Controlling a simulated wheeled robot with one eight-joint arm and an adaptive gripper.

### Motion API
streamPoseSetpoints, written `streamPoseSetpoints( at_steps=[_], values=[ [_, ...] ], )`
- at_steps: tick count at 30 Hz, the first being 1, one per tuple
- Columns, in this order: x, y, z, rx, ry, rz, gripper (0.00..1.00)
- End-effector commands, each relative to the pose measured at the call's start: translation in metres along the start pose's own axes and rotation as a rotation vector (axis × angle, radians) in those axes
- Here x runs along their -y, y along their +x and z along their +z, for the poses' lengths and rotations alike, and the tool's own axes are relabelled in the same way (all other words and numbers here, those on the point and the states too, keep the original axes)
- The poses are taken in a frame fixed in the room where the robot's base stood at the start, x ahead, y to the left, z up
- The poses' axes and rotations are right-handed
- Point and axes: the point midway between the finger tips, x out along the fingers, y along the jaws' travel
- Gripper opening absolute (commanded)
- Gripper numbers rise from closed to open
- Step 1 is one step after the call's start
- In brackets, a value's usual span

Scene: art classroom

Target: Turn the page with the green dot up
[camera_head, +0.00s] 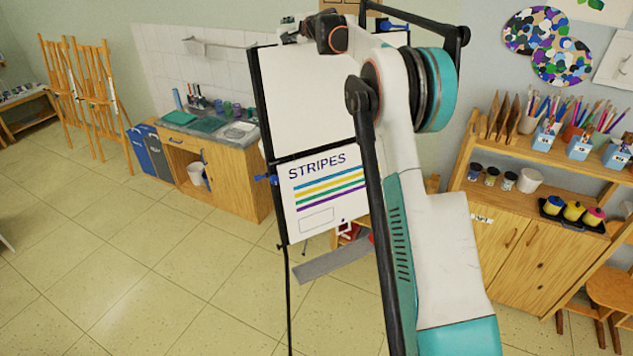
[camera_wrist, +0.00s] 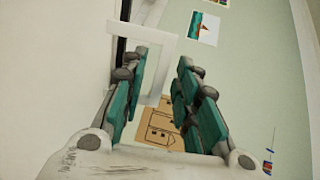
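The flip chart stands in the middle of the head view. Its lower page (camera_head: 325,188) reads "STRIPES" above several coloured stripes. Its upper white sheet (camera_head: 308,105) is blank on the side I see. In the wrist view a white square loop (camera_wrist: 168,52) stands between and beyond the fingers of my gripper (camera_wrist: 160,75). The fingers are apart; contact with the loop cannot be told. My gripper is at the chart's top in the head view. I see no green dot.
My arm covers the chart's right side. A grey tray (camera_head: 333,262) sticks out below the pages. A sink cabinet (camera_head: 215,165) is behind on the left, a shelf cabinet (camera_head: 530,255) on the right. The floor at left is clear.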

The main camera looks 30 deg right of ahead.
Motion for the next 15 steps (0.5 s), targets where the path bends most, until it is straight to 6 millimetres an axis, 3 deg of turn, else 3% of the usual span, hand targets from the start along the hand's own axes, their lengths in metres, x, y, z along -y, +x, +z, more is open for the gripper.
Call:
streamPoseSetpoints(
  at_steps=[15],
  values=[
    [-0.001, -0.024, 0.000, -0.001, 0.000, 0.000, 0.28]
  ],
)
